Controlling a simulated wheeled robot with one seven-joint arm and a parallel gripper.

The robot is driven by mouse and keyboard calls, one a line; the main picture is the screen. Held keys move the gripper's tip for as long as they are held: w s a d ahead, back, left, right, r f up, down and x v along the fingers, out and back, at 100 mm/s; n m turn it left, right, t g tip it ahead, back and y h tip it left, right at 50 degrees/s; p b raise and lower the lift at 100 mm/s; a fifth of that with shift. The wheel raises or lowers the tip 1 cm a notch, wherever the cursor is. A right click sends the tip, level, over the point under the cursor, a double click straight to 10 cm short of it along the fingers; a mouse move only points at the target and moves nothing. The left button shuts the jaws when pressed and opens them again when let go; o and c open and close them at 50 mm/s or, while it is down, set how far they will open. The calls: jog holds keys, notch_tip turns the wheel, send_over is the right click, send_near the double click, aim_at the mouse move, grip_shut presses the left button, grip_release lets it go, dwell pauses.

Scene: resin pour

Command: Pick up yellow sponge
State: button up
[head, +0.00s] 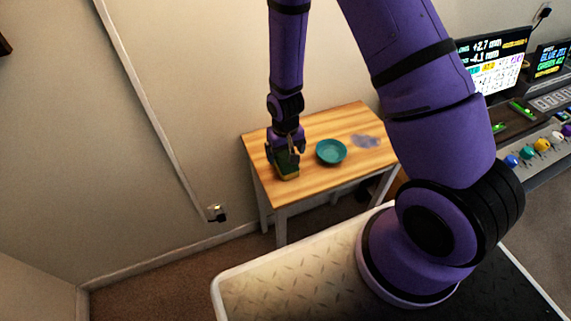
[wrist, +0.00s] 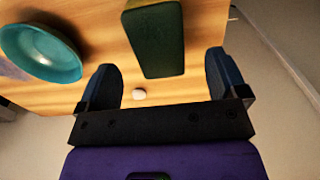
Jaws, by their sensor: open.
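The yellow sponge (wrist: 165,66) shows in the wrist view as a block with a dark green top face and a yellow lower edge. It lies on the wooden table, ahead of my gripper (wrist: 163,86) and in line with the gap between the fingers. The fingers are open, with nothing between them but a small white round thing seen below on the table. In the head view the sponge (head: 289,176) is at the table's left end, partly hidden by my gripper (head: 286,152), which is right above or at it. I cannot tell whether they touch.
A teal bowl (head: 331,151) stands on the table just right of the sponge. A bluish-purple patch (head: 366,141) lies farther right on the wooden table (head: 335,116). The table's left and front edges are close to the sponge. A wall runs behind the table.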

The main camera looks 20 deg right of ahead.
aim_at(285, 160)
jog(key=shift+w+d+f, duration=0.1)
jog(key=shift+w+f, duration=0.05)
jog(key=shift+f, duration=2.75)
jog(key=c, duration=1.1)
jog(key=shift+o, duration=0.2)
jog(key=shift+r, duration=0.2)
